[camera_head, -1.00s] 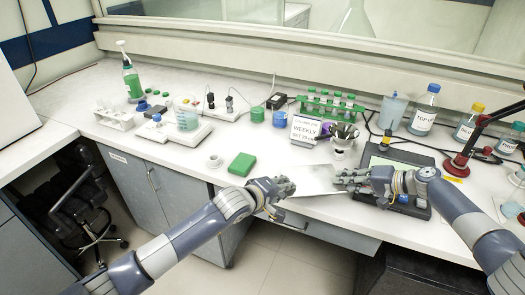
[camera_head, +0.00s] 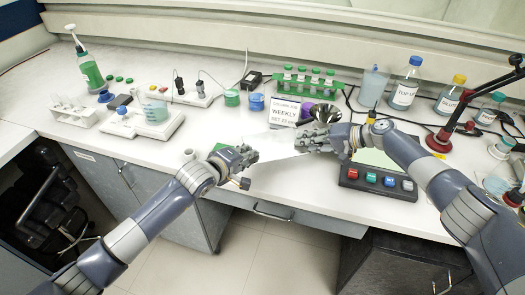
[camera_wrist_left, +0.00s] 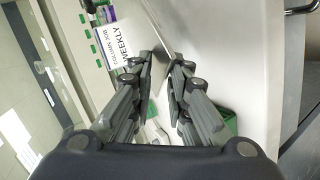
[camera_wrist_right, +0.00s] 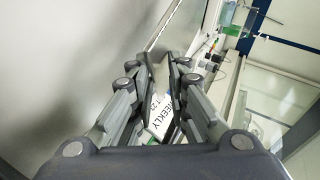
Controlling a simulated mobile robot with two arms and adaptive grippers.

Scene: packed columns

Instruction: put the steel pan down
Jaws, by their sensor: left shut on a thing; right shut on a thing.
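The steel pan (camera_head: 279,146) is a flat, pale metal sheet between my two grippers in the head view, near the counter's front edge. My left gripper (camera_head: 248,156) is shut on its left edge, and my right gripper (camera_head: 310,140) is shut on its right edge. In the left wrist view the pan (camera_wrist_left: 160,50) runs up from between the fingers. In the right wrist view its pale edge (camera_wrist_right: 165,35) lies between the fingers. The pan looks close to the counter, but I cannot tell whether it touches.
The white "WEEKLY" sign (camera_head: 284,112) stands just behind the pan. A green tube rack (camera_head: 308,82) and bottles (camera_head: 405,85) stand at the back. A small white cup (camera_head: 189,154) is left of my left gripper.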

